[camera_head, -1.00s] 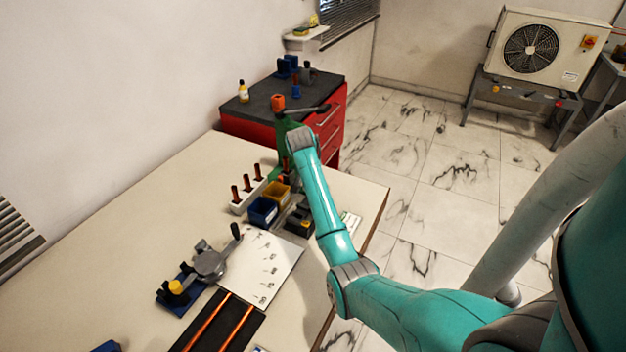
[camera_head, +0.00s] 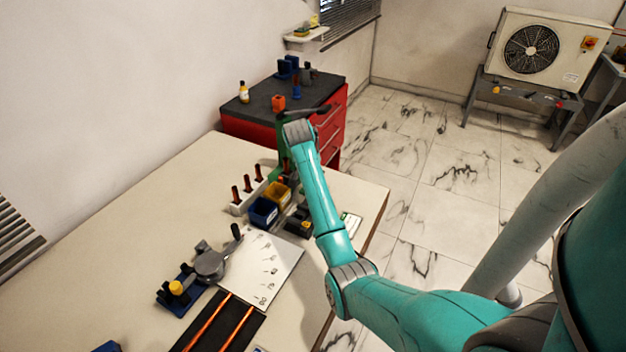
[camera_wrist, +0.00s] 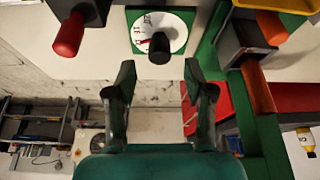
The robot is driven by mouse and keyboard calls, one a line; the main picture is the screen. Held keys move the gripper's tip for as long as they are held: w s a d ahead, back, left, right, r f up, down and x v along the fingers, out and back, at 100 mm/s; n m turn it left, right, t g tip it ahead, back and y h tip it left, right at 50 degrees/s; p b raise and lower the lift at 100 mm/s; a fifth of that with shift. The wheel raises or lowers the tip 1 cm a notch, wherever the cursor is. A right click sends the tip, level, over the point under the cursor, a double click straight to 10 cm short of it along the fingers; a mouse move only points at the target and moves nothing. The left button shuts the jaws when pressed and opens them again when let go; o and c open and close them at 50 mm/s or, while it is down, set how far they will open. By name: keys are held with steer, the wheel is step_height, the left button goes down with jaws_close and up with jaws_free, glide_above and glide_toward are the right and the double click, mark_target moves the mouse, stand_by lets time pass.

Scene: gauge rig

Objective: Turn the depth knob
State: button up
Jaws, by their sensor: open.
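A black knob (camera_wrist: 158,48) sits at the middle of a round white dial (camera_wrist: 177,33) with dark and red marks, on a green-edged plate, in the wrist view. My gripper (camera_wrist: 160,68) is open, with one dark finger on each side below the knob in the picture. Nothing is between the fingers, and they appear apart from the knob. In the head view the green rig (camera_head: 281,152) stands at the table's far end, partly hidden by my arm; the knob and my gripper cannot be made out there.
In the wrist view a red-handled lever (camera_wrist: 69,34) is left of the dial, and orange parts (camera_wrist: 258,88) on dark blocks are to the right. In the head view, blue (camera_head: 263,211) and yellow (camera_head: 277,193) bins stand near the rig.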

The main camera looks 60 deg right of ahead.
steer(key=v, duration=0.8)
steer(key=shift+r, duration=0.2)
